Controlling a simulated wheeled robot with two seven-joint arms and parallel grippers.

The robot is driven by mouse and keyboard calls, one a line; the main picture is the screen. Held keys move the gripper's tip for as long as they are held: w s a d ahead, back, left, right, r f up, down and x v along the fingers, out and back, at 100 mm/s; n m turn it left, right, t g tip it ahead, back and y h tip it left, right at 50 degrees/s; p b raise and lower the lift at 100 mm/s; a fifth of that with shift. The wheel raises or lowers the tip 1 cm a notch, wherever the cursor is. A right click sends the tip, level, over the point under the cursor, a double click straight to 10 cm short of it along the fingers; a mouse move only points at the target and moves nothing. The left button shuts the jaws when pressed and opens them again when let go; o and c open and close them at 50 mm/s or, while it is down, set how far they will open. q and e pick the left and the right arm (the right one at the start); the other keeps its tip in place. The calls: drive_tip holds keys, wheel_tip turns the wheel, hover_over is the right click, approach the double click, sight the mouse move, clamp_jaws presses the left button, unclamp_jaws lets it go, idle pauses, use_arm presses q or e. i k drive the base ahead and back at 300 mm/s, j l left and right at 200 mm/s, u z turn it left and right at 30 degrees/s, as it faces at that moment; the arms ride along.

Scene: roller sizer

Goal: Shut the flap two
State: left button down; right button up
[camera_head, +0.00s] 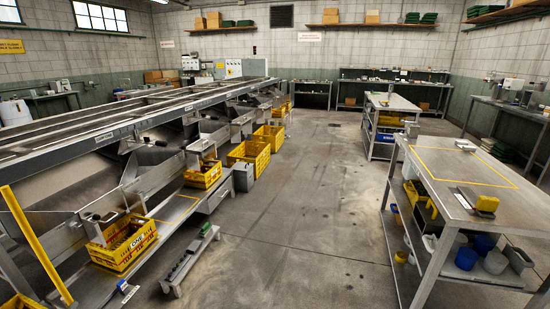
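The long grey roller sizer (120,112) runs along the left side, with a row of metal outlets and flaps on its near side. Small dark handles show along that row, one near the middle (158,143). I cannot read which flap is number two, nor tell surely which flaps stand open or shut. Yellow crates stand below the outlets: a near one (112,262), one beyond it (204,182) and a farther one (247,158). Neither of my grippers shows in the head view.
A low metal stand (192,258) is on the floor in front of the sizer. A yellow post (35,245) rises at the near left. The concrete aisle (300,220) between is clear.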

sight(201, 143)
drive_tip(key=i+u, duration=0.1)
drive_tip(key=i, duration=0.55)
drive_tip(key=i+l, duration=0.1)
drive_tip(key=i, duration=0.55)
drive_tip(key=i+l+u, duration=0.15)
drive_tip(key=i, duration=0.5)
